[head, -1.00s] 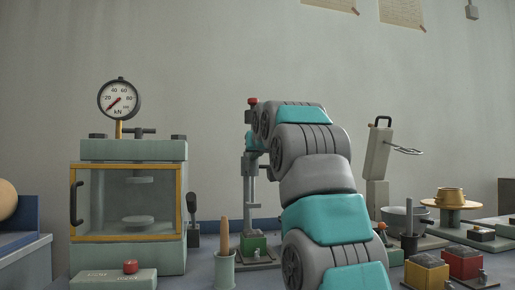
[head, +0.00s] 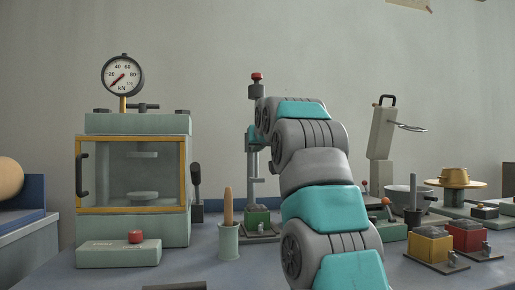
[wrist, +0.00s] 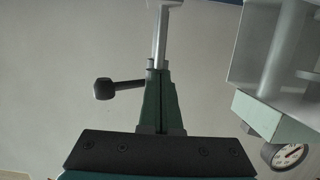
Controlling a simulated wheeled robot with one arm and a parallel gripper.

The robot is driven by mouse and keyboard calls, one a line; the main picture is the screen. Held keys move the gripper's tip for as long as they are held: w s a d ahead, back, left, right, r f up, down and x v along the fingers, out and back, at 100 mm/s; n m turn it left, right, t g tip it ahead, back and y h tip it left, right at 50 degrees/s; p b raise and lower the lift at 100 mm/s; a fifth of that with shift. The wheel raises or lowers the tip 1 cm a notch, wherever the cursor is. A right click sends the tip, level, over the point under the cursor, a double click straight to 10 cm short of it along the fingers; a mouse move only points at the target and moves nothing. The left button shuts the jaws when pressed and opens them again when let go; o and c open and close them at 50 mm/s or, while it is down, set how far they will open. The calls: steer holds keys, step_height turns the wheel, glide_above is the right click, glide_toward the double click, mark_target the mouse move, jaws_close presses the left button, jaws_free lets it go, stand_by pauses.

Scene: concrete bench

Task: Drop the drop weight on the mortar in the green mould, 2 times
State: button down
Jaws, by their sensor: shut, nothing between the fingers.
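The drop stand stands at the middle back in the head view, with a red-topped dark head (head: 256,90) and a pale upright. The green mould (head: 257,217) sits at its foot; the mortar inside cannot be made out. I cannot tell the drop weight apart on the stand, as my arm covers part of it. My gripper (wrist: 160,70) shows in the wrist view with its fingers together and empty. A pale rod (wrist: 161,35) rises beyond the fingertips, and a dark knob on a short bar (wrist: 104,88) lies left of them. Whether the fingers touch either is unclear.
A press (head: 135,125) with a glazed front and a gauge (head: 122,75) stands left of the stand. A pot with a wooden handle (head: 228,240) is in front. Yellow (head: 430,245) and red (head: 467,236) moulds, a bowl and a tall grey device (head: 382,130) stand right.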

step_height(320, 180, down, 5)
steer(key=b, duration=0.3)
steer(key=shift+r, duration=0.2)
steer(key=shift+w+a+f, duration=0.1)
steer(key=shift+w+f, duration=0.1)
steer(key=shift+f, duration=3.55)
steer(key=r+p, duration=0.1)
steer(key=r, duration=0.2)
steer(key=r+p, duration=0.2)
steer(key=r, duration=0.2)
steer(key=shift+s, duration=0.2)
glide_toward(256, 167)
step_height(256, 167, up, 3)
steer(key=s, duration=0.3)
steer(key=shift+w+d+f+t, duration=0.2)
steer(key=shift+d+t, duration=0.1)
steer(key=shift+d, duration=0.1)
